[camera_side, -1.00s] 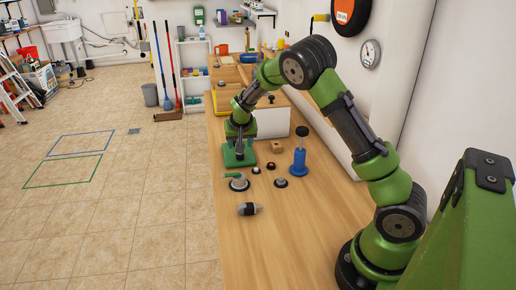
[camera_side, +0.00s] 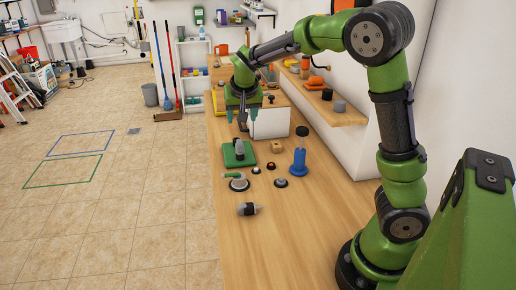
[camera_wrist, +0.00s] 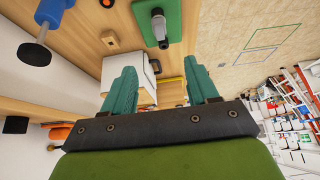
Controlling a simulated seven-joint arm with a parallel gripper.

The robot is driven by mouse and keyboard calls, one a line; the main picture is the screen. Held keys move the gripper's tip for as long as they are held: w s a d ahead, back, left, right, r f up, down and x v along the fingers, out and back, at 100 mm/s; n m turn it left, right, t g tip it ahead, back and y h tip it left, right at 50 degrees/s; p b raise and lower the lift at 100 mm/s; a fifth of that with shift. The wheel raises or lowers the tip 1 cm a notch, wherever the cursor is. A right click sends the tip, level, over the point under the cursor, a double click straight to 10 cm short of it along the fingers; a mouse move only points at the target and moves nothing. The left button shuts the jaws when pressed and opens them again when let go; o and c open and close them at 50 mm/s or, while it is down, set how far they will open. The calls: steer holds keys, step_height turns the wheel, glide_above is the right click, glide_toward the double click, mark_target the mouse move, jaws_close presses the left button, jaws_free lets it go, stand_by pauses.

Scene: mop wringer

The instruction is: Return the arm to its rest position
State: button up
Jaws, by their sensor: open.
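My gripper (camera_side: 243,116) is open and empty, raised above the wooden bench (camera_side: 255,245) in front of a white box (camera_side: 271,123). In the wrist view its two teal fingers (camera_wrist: 161,90) are spread apart with nothing between them. A green pad (camera_side: 230,158) lies on the bench below and nearer the side camera, with a dark and grey tool (camera_side: 239,149) standing on it. The pad (camera_wrist: 173,30) and tool (camera_wrist: 160,28) also show in the wrist view, apart from the fingers.
A blue pump-like post (camera_side: 299,160), a small wooden block (camera_side: 277,147), several dark knobs and a grey-black cylinder (camera_side: 247,209) lie on the bench. A wall shelf (camera_side: 325,108) with small items runs along the right. The near bench is mostly clear.

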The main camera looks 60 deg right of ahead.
steer(key=s+a+r+n+t+y, duration=0.1)
steer(key=s+a+r+n+y, duration=0.1)
steer(key=s+a, duration=0.6)
steer(key=s+a+r+n+t+y, duration=0.2)
steer(key=s+a, duration=0.6)
steer(key=s, duration=0.5)
steer(key=shift+s+a+r+n+y, duration=0.15)
steer(key=shift+s+a+n+y, duration=0.25)
steer(key=shift+y, duration=0.7)
steer(key=shift+w+d, duration=0.1)
steer(key=shift+d, duration=0.05)
